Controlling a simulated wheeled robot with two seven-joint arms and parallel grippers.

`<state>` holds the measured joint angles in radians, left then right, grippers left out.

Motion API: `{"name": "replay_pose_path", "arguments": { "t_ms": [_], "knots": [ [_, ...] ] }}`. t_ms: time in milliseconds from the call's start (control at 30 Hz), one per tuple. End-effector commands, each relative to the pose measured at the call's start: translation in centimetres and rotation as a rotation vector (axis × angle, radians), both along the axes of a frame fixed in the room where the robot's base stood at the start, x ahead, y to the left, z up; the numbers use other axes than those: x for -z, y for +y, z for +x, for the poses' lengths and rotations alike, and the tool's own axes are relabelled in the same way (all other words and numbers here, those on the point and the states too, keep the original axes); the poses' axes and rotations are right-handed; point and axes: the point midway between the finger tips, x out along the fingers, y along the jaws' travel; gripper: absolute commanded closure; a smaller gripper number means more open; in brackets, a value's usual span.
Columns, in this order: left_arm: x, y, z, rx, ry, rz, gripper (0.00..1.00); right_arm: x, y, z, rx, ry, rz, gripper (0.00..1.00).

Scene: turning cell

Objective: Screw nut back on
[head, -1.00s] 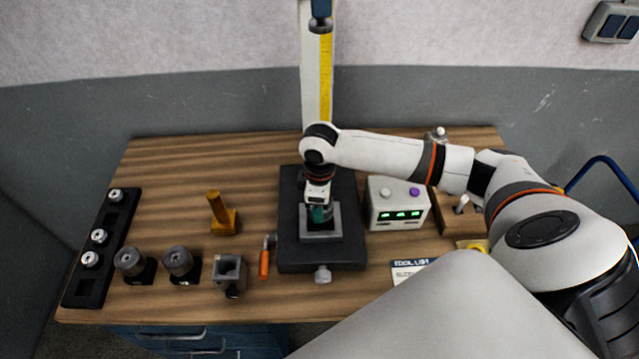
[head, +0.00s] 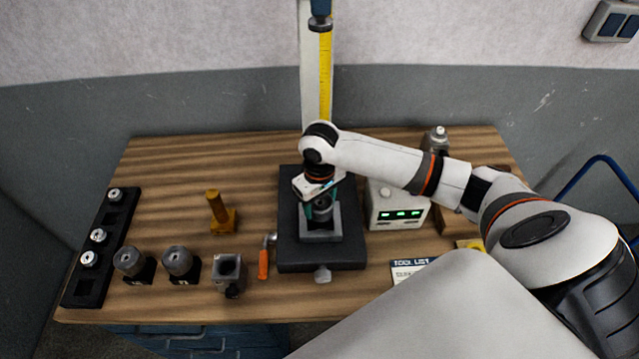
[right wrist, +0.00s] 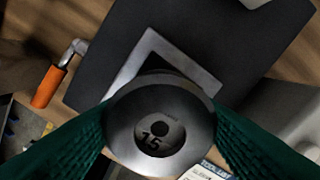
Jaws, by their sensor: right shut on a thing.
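My right gripper (head: 321,210) is over the dark fixture block (head: 290,245) in the middle of the bench. Its green fingers are shut on a round grey nut (right wrist: 160,98), one on each side, as the right wrist view shows. Inside the nut is a grey face marked 15 with a dark hole. The nut sits over the square light-metal holder (head: 320,237) on the block. Whether its thread is engaged is hidden. My left gripper is not in view.
An orange-handled crank (head: 264,264) lies left of the block. Left of it stand a grey cube with a bore (head: 230,270), two knurled pieces (head: 177,262), a yellow post (head: 218,208) and a black rack (head: 85,282). A box with green displays (head: 398,213) stands right.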

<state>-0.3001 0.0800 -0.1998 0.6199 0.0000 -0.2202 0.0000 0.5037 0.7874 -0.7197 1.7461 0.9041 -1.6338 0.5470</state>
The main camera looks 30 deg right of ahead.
Motion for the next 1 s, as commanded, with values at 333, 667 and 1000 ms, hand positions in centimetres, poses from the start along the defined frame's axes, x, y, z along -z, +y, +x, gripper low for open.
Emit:
{"name": "replay_pose_path", "arguments": {
  "t_ms": [333,667,1000],
  "knots": [
    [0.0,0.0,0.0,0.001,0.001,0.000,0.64,0.0,0.1,-0.1,0.152,0.004,0.001,0.70],
    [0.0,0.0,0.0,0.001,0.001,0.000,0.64,0.0,0.1,-0.1,0.151,0.002,0.001,0.19],
    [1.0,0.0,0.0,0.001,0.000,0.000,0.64,-2.1,0.0,0.1,0.151,-0.005,0.000,0.19]
  ]
}}
